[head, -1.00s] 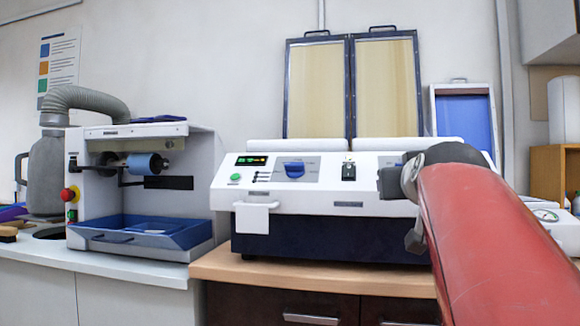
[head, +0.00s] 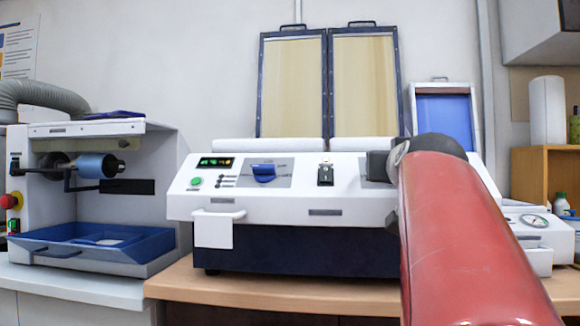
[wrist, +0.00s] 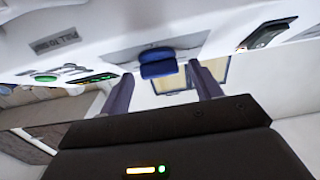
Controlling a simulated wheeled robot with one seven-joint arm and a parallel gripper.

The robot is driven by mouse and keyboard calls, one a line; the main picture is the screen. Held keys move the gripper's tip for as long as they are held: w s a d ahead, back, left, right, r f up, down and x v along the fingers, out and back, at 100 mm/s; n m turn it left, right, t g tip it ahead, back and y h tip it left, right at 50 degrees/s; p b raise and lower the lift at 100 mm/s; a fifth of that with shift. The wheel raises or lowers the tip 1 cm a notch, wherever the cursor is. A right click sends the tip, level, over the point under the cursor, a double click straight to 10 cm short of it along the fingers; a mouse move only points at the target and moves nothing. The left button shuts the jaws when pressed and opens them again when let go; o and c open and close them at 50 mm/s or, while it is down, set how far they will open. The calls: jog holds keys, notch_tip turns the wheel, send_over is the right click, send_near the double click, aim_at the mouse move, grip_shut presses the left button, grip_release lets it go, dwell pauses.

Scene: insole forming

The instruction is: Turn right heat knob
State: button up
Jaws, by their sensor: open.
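A white heating machine (head: 270,205) with a dark base stands on a wooden-topped counter. Its left blue knob (head: 264,173) and a black switch (head: 325,174) show in the head view. The right knob is hidden there behind my red arm. The wrist view is upside down and shows a blue knob (wrist: 160,62), which its neighbours mark as the right one. My gripper (wrist: 160,74) is open, its two dark fingers apart, with the knob between the fingertips in the picture. I cannot tell whether they touch it. The head view hides the fingers.
A grinder with a blue tray (head: 90,250) and grey hose stands at left. Two framed panels (head: 290,90) stand behind the machine. A white handle (head: 213,230) projects from its front left. A unit with a gauge (head: 537,221) is at right.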

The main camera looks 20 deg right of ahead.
jog(key=shift+s, duration=0.1)
jog(key=c, duration=1)
